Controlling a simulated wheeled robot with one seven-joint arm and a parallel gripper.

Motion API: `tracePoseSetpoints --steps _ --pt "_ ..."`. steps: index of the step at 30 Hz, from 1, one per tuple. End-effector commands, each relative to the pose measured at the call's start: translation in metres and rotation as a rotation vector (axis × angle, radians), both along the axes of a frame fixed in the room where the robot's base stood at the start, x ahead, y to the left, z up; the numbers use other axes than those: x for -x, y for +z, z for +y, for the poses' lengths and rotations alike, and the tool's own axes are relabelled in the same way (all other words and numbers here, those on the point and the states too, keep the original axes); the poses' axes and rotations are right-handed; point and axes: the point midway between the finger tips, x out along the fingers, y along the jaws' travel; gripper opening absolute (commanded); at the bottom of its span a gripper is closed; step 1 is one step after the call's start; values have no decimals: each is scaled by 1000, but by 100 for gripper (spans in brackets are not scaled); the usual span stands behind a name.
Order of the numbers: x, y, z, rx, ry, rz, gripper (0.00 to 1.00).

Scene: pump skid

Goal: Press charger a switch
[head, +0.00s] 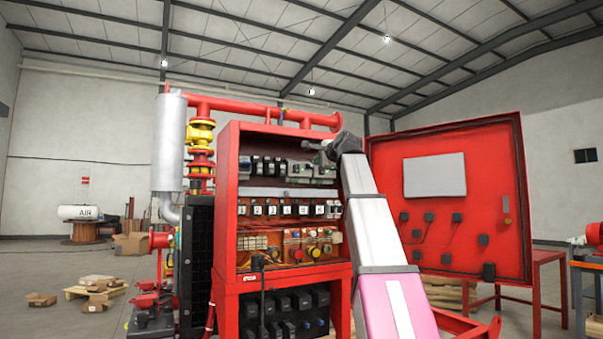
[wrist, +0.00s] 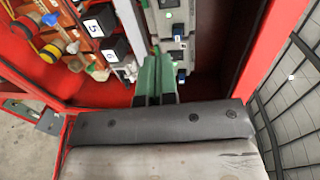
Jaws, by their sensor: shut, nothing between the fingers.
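In the head view my gripper (head: 316,146) reaches into the upper right of the open red control cabinet (head: 228,200), in front of the top row of devices. In the wrist view its green fingers (wrist: 157,62) are together and empty. Their tips point at grey modules (wrist: 170,22) that carry small blue parts (wrist: 180,40). One more blue part (wrist: 181,76) sits just right of the fingers. I cannot read which module is charger a. Whether the tips touch anything is unclear, and the fingers hide part of the row.
Numbered black blocks (wrist: 101,22) and coloured knobs (wrist: 49,52) lie left in the wrist view. The red cabinet wall (wrist: 270,50) stands close on the right. The open cabinet door (head: 430,255) is right of my arm in the head view.

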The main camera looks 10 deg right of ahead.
Motion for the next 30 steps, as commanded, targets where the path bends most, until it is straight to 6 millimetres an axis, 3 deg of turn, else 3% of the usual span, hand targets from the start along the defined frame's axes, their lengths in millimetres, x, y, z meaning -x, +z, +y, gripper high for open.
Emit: tracePoseSetpoints --steps 6,11,30 --pt "-2 0 1 1 0 1 0" --pt "-16 -2 5 1 1 1 0" --pt "-118 -19 38 1 1 1 0"
